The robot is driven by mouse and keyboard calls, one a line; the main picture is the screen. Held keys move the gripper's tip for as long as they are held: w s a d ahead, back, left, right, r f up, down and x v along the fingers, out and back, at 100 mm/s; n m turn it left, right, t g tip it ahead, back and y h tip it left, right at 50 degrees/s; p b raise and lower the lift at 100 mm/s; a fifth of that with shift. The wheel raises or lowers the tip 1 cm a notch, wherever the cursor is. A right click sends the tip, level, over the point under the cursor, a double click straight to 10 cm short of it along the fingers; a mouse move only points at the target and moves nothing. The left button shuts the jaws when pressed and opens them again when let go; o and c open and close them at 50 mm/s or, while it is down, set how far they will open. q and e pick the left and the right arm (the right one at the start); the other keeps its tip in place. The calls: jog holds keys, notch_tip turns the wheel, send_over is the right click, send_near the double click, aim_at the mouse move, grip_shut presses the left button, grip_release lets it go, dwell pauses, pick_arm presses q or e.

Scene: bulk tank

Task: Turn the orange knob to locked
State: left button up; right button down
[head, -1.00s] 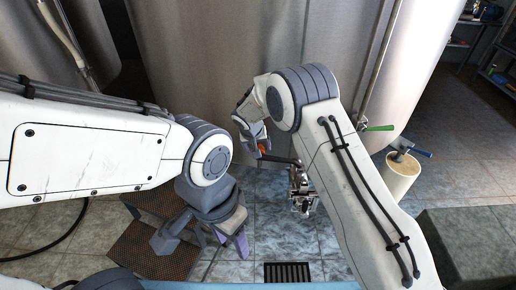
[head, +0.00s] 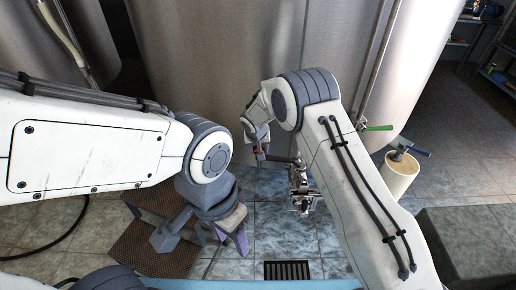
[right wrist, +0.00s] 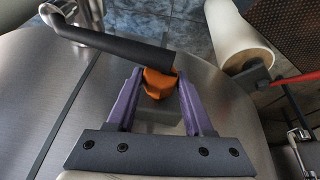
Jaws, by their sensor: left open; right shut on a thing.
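The orange knob (right wrist: 158,85) sits between the purple fingers of my right gripper (right wrist: 160,78) in the right wrist view. The fingers are shut on it from both sides, and a dark bar crosses just above it. In the head view only a small bit of the knob (head: 257,149) shows beside my right gripper, in front of the steel tank (head: 240,60). Its pointer or locked mark cannot be made out. My left gripper (head: 222,238) is open and empty, pointing down over the floor, well apart from the knob.
A dark-handled metal valve fitting (head: 300,185) stands close to the right gripper. A green handle (head: 378,128) and a cream cylinder (head: 398,178) are farther right.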

jog(key=y+p, duration=0.1)
jog(key=p, duration=0.2)
jog(key=shift+s+r, duration=0.15)
jog(key=shift+y+p, duration=0.4)
jog(key=shift+p, duration=0.05)
jog(key=shift+f, duration=0.2)
jog(key=shift+c, duration=1.4)
grip_release()
jog(key=shift+d, duration=0.1)
jog(key=b+v, duration=0.1)
jog(key=v, duration=0.9)
jog(key=shift+r+b, duration=0.25)
jog(key=shift+b, duration=0.15)
